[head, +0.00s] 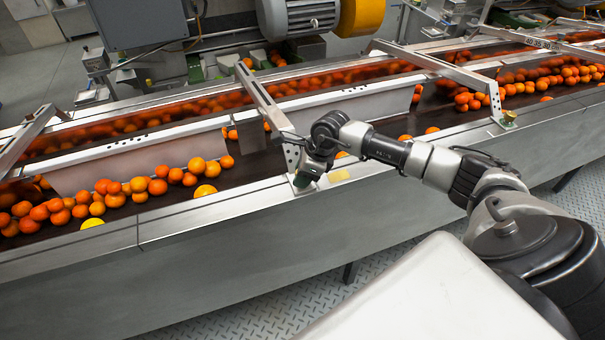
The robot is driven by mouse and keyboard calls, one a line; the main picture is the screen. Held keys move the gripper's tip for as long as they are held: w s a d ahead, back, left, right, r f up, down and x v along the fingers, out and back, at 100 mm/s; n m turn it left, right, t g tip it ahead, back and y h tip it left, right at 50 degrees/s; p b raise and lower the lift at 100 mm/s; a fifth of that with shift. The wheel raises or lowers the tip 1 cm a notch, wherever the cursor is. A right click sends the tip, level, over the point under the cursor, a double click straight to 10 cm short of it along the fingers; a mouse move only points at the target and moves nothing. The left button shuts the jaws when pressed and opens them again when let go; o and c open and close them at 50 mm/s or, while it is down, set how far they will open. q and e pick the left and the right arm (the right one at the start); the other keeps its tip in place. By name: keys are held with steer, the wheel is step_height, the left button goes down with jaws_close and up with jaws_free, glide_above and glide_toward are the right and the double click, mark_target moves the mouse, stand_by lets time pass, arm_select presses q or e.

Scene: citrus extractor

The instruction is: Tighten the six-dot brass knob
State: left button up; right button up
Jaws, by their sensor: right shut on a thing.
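My right gripper (306,180) reaches in from the right and points down at the foot of the middle bracket (292,155) on the conveyor's near rail. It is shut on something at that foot. The gripper hides what it holds, most likely the brass knob there. Dark dots show on the bracket's upright plate, too small to count. Another brass knob (509,117) sits at the foot of the right bracket (495,102), apart from my gripper. My left gripper is not in view.
Oranges (140,185) lie on the dark belt left of the bracket, behind the metal rail (210,212). More oranges (470,100) lie to the right. Chequer-plate floor (250,320) is clear in front.

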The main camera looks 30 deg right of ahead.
steer(key=m+t+h, duration=0.1)
steer(key=m, duration=0.2)
steer(key=shift+m, duration=0.4)
steer(key=m+h+b, duration=0.1)
steer(key=m, duration=0.1)
steer(key=shift+m, duration=0.3)
steer(key=m+h+b, duration=0.1)
steer(key=m, duration=0.3)
steer(key=shift+w+t+h+b, duration=0.1)
steer(key=shift+t+h+b, duration=0.2)
steer(key=shift+h+b, duration=0.1)
steer(key=shift+r+m+h+b, duration=0.1)
steer(key=shift+m+h+b, duration=0.35)
steer(key=shift+m, duration=0.65)
steer(key=shift+r, duration=0.1)
steer(key=o, duration=0.9)
steer(key=b+v, duration=0.1)
steer(key=v, duration=0.9)
steer(key=shift+r, duration=0.3)
